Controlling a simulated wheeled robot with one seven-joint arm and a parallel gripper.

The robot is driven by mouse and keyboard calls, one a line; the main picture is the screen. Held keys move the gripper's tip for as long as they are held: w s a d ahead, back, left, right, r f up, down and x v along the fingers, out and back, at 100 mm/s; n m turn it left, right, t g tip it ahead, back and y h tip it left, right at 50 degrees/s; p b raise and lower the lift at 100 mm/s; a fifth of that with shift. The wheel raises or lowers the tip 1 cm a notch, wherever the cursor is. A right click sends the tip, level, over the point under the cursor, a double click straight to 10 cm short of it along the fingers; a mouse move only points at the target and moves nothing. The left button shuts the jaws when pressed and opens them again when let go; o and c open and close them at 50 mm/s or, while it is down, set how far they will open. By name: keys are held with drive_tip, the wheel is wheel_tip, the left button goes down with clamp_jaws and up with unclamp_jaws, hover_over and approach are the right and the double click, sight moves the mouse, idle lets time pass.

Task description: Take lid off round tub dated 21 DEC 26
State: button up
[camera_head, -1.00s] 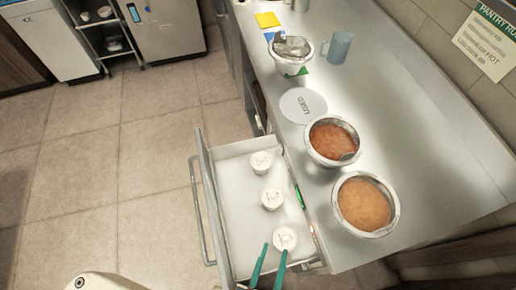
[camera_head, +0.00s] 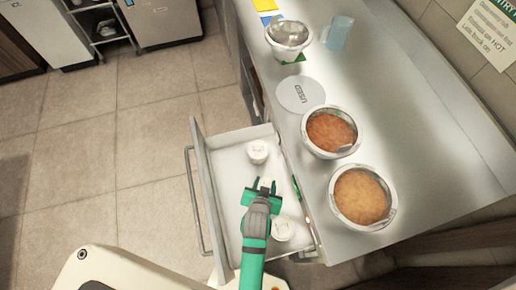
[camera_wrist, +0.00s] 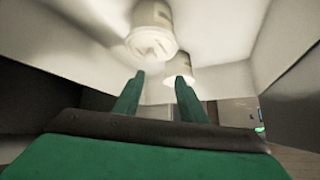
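Several round white lidded tubs stand in the open drawer (camera_head: 226,165). The far tub (camera_head: 257,151) and the near tub (camera_head: 283,229) show in the head view. The middle tub (camera_head: 267,182) is mostly hidden behind my gripper (camera_head: 265,185). In the wrist view, my gripper (camera_wrist: 159,80) has its green fingers apart with nothing held. One tub (camera_wrist: 150,38) is large there, just beyond the fingertips, and a second tub (camera_wrist: 179,68) is close behind the right finger. I cannot tell whether the fingers stand around a tub. No date is readable.
A grey disc marked USED (camera_head: 300,95), a foil-topped pot (camera_head: 288,37) and a blue jug (camera_head: 340,32) are farther back. The drawer walls stand close around the tubs.

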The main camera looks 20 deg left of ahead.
drive_tip(key=w+a+g, duration=0.2)
drive_tip(key=w+a, duration=0.2)
drive_tip(key=w, duration=0.2)
drive_tip(key=g+h, duration=0.1)
drive_tip(key=g, duration=0.1)
approach(258, 147)
drive_tip(key=f, duration=0.2)
drive_tip(key=shift+w+a+f+m+h, duration=0.2)
drive_tip(key=shift+w+f+m+h, duration=0.1)
drive_tip(key=shift+f, duration=0.05)
drive_tip(key=shift+w+x, duration=0.25)
drive_tip(key=shift+x, duration=2.4)
drive_tip(key=shift+r, duration=0.1)
clamp_jaws()
